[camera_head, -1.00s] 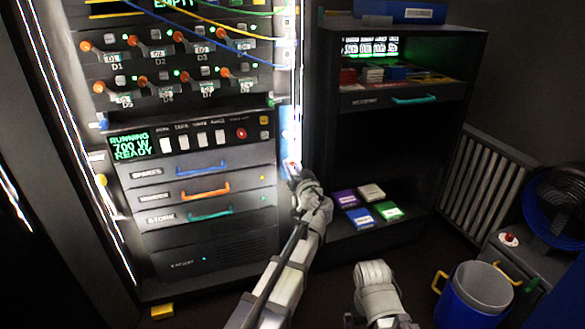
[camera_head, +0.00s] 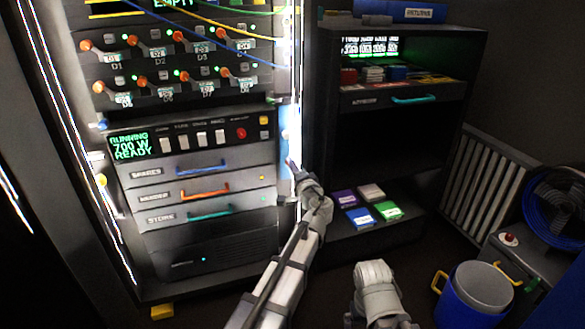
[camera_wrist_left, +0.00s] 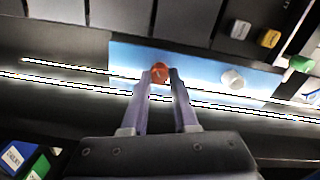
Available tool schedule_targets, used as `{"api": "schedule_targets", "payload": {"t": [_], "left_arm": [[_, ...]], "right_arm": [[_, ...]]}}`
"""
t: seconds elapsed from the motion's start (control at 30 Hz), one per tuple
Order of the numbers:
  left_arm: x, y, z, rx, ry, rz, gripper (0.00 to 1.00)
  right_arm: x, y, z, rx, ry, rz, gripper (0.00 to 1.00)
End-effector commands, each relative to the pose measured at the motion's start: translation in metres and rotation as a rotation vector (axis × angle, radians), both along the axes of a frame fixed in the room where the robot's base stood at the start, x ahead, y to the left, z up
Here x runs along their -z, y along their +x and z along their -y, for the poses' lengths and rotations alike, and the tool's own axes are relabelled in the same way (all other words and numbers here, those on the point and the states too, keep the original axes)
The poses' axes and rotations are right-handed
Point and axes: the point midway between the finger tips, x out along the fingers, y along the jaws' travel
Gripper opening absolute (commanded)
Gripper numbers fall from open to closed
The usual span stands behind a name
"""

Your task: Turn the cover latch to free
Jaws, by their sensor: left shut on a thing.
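An orange-red knob (camera_wrist_left: 161,72) sits on a light-blue strip (camera_wrist_left: 200,68) in the left wrist view. I take it for the cover latch, but no label on it can be read. My left gripper (camera_wrist_left: 166,77) has its two fingers closed on this knob. In the head view my left gripper (camera_head: 291,165) reaches the lower end of the bright strip (camera_head: 291,122) at the rack's right edge; the knob is too small to make out there.
A white knob (camera_wrist_left: 232,80) and a green knob (camera_wrist_left: 300,64) lie right of the held one. The rack's drawers (camera_head: 200,190) stand left of my gripper, a dark shelf (camera_head: 400,150) right. A blue bucket (camera_head: 472,295) stands on the floor.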

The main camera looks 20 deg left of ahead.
Motion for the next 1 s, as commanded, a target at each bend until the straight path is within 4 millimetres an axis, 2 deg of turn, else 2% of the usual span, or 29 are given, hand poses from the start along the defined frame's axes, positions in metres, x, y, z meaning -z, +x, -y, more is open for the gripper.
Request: {"api": "schedule_targets", "payload": {"t": [0.5,1.0], "left_arm": [[0.0005,0.0012,0.0011,0.003,0.338,-0.228,0.0],[0.0006,0.0013,0.0012,0.004,0.457,-0.308,0.0]], "right_arm": [[0.0005,0.0,0.0,0.0,0.0,0.0,1.0],[0.0006,0.0001,0.0,0.0,0.0,0.0,1.0]]}}
